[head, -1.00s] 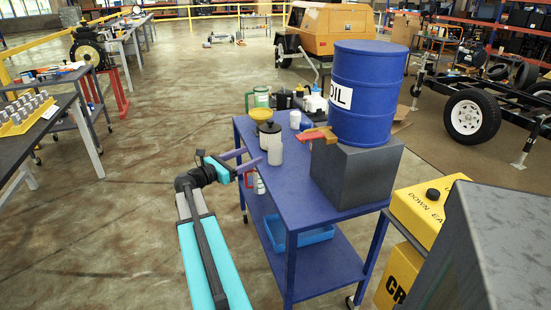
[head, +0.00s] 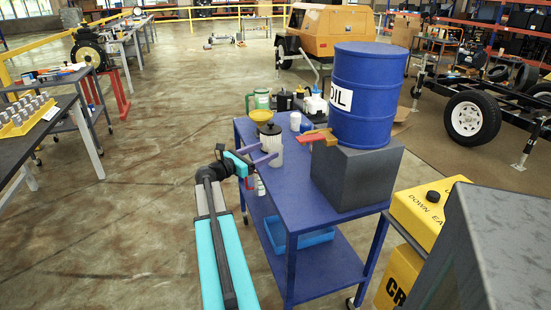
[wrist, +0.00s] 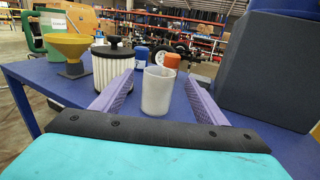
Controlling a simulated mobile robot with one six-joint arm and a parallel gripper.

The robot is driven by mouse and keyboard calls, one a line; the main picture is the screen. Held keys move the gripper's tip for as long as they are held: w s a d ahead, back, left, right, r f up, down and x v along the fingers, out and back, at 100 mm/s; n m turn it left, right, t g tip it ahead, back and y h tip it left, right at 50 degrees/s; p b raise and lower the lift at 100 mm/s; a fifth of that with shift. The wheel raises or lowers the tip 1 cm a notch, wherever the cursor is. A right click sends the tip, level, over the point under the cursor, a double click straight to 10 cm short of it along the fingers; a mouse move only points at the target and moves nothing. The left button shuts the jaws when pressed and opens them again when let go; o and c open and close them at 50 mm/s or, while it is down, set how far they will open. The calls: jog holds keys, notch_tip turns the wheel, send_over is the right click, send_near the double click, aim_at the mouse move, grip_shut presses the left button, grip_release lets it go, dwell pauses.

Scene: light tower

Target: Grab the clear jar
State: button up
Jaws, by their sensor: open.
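The clear jar (wrist: 160,92) is a whitish, see-through cup standing upright on the blue cart top (wrist: 60,84). In the wrist view it appears between the two purple fingers of my gripper (wrist: 159,76), with gaps on both sides. My gripper is open and empty. In the head view my gripper (head: 267,151) reaches over the cart's left edge at the jar (head: 277,157), which a finger partly hides. I cannot tell how deep the jar sits between the fingers.
A ribbed white canister with a black lid (wrist: 113,66) stands close behind left. A yellow funnel (wrist: 69,52) is further left. A blue-capped bottle (wrist: 141,57) and an orange-topped item (wrist: 172,60) stand behind. A dark block (head: 358,178) under the oil drum (head: 362,95) bounds the right.

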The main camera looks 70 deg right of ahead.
aim_at(276, 146)
jog(key=shift+s+d, duration=0.3)
jog(key=shift+d, duration=0.25)
jog(key=shift+s+d, duration=0.1)
jog(key=shift+x, duration=2.5)
jog(key=c, duration=1.2)
jog(key=shift+o, duration=0.2)
jog(key=shift+r, duration=0.1)
notch_tip(276, 146, up, 18)
jog(key=p, duration=0.1)
